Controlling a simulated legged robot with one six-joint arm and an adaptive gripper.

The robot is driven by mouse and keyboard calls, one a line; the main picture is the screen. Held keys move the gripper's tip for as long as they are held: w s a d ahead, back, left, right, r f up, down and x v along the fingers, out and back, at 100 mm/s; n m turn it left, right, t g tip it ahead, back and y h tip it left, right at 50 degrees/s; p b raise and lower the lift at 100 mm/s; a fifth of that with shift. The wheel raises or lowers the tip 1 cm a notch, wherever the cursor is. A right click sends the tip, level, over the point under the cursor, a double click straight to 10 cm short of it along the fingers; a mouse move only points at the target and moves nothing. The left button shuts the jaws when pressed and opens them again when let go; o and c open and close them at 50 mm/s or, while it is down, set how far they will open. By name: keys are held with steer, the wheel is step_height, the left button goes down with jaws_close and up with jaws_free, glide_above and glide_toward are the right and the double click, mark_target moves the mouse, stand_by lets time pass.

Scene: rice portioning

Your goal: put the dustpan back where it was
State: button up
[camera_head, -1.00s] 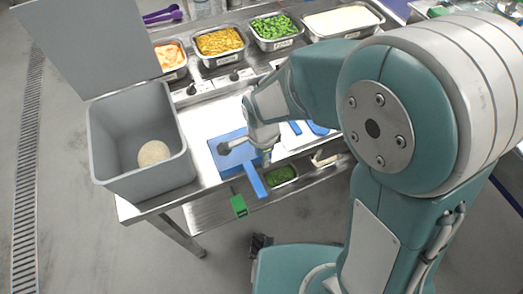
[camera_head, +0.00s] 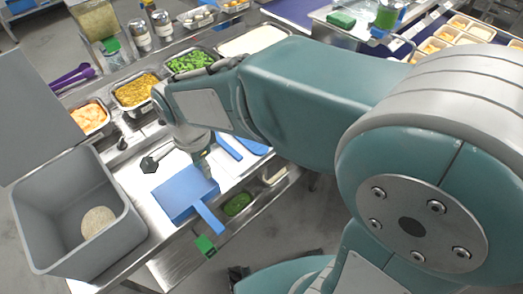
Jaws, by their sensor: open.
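The blue dustpan (camera_head: 183,196) lies on the steel table to the right of the grey bin. Its handle (camera_head: 211,219) points toward the table's front edge and sticks out past it. My gripper (camera_head: 205,172) is at the far right side of the pan, close to it and partly hidden by my own arm. It is open; whether its fingers touch the pan cannot be told.
The open grey bin (camera_head: 43,225) holds a round pale mound of rice (camera_head: 98,222). Other blue tools (camera_head: 229,147) lie right of my gripper. Food trays (camera_head: 136,92) line the back. A green object (camera_head: 205,246) sits at the front edge.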

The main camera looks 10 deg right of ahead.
steer(key=s+d+r+n+t, duration=0.1)
steer(key=s+d+r+n, duration=0.1)
steer(key=d, duration=0.4)
steer(key=s+d+r+n+t, duration=0.2)
steer(key=s+d+r+n, duration=0.1)
steer(key=d, duration=0.4)
steer(key=s+d+r+n+t, duration=0.2)
steer(key=s+d+r+n, duration=0.1)
steer(key=d+n, duration=0.3)
steer(key=shift+s+d+r+n, duration=0.15)
steer(key=shift+d+r+n, duration=0.15)
steer(key=shift+d+r, duration=0.25)
steer(key=shift+d, duration=0.15)
